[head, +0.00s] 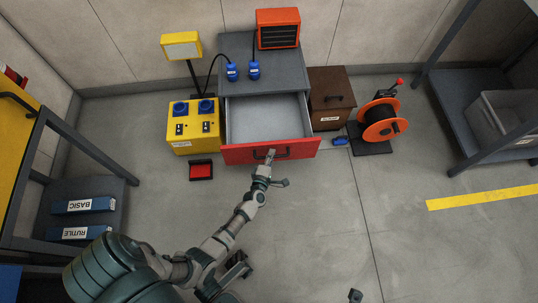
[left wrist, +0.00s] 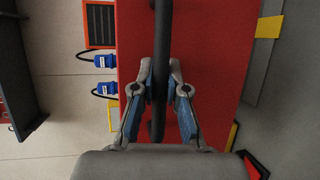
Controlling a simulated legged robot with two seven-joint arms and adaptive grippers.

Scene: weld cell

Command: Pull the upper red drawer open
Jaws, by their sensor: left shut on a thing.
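The red drawer (head: 235,155) at the top of the grey cabinet (head: 270,65) stands well open in the head view, and its grey inside looks empty. Its dark bar handle (head: 285,152) is on the red front. My left gripper (head: 270,158) is at this handle. In the left wrist view my left gripper (left wrist: 160,88) has its two fingers shut on the handle (left wrist: 162,35), one on each side, in front of the red drawer front (left wrist: 205,60).
A brown box (head: 331,95) and an orange cable reel (head: 382,124) stand right. The floor in front is mostly clear.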

